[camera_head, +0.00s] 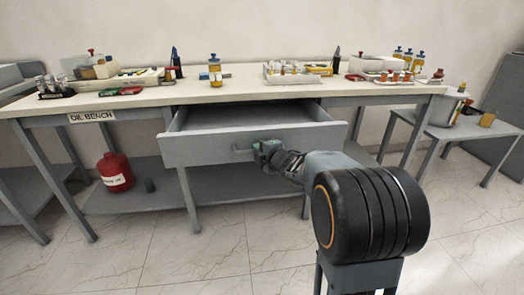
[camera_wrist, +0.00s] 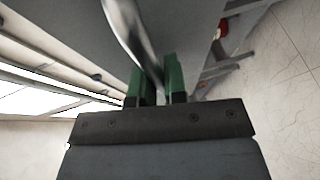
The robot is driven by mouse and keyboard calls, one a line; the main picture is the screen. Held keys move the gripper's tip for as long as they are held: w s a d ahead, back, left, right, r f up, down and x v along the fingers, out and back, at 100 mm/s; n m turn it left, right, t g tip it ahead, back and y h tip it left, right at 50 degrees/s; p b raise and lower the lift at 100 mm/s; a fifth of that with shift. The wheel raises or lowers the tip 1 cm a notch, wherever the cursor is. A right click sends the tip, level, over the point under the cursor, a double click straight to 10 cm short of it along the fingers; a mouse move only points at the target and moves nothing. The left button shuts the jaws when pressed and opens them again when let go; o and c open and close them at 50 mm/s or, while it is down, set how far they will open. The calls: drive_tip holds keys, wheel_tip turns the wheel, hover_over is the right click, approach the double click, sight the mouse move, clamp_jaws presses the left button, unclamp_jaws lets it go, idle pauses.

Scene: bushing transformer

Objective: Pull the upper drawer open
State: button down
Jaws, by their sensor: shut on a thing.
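The upper drawer (camera_head: 250,142) under the bench top is pulled out, and its empty-looking inside shows behind the grey front panel. My gripper (camera_head: 262,152) is at the middle of the drawer front, at the handle (camera_head: 243,149). In the wrist view, the green fingers (camera_wrist: 158,82) are shut on the shiny curved handle bar (camera_wrist: 130,35). The grey drawer front (camera_wrist: 185,25) fills the top of that view.
The oil bench (camera_head: 240,95) carries bottles, trays and small tools. A red canister (camera_head: 115,172) stands on the lower shelf at left. A side table (camera_head: 455,130) stands at right. The tiled floor (camera_head: 220,255) in front is clear.

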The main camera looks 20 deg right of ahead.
drive_tip(key=shift+s, duration=0.6)
drive_tip(key=c, duration=1.5)
unclamp_jaws()
drive_tip(key=shift+a, duration=0.1)
drive_tip(key=shift+o, duration=0.2)
drive_tip(key=p+v, duration=0.3)
drive_tip(key=v, duration=1)
drive_tip(key=shift+s, duration=0.4)
